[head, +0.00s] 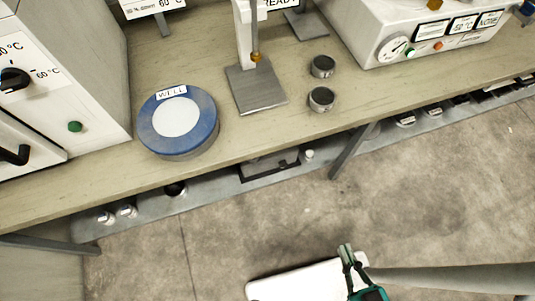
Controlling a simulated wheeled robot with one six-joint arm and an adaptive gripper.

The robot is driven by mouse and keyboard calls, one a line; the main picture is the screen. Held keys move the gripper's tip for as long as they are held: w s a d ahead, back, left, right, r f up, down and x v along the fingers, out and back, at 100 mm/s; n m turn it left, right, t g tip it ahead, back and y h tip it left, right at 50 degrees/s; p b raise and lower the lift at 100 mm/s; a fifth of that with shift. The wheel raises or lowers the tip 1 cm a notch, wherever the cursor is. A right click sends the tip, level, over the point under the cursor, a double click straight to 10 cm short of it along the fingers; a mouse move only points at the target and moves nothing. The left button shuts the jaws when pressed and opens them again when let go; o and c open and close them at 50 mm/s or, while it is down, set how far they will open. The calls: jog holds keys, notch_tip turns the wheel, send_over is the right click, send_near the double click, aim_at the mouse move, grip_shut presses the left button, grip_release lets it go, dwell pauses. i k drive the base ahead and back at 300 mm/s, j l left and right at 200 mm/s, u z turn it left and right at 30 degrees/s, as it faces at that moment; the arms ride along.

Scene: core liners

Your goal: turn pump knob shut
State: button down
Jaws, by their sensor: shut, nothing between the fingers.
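My gripper (345,247) is at the bottom of the head view, over the floor in front of the bench. Its dark fingers with teal parts are shut and empty, and it touches nothing. A white machine (390,20) stands on the bench at the upper right. I cannot tell which control, if any, is the pump knob.
The bench (300,133) holds a blue-rimmed round unit labelled WELL (158,120), a stand with a metal base (257,88) and two small dark cups (322,66). A white cabinet (95,60) with a black dial stands left. Small items lie on the lower shelf (223,185). The floor is open.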

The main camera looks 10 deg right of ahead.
aim_at(283, 164)
jog(key=j+z, duration=0.15)
jog(key=j, duration=0.25)
jog(key=j+z, duration=0.2)
jog(key=j, duration=0.2)
jog(key=k+j+z, duration=0.15)
jog(key=j, duration=0.2)
jog(key=k+j+z, duration=0.2)
jog(key=j, duration=0.2)
jog(key=j+z, duration=0.15)
jog(key=j, duration=0.25)
jog(key=i+l, duration=0.2)
jog(key=i, duration=0.2)
jog(key=i+l+z, duration=0.1)
jog(key=i, duration=0.3)
jog(key=i+l, duration=0.3)
jog(key=i, duration=0.15)
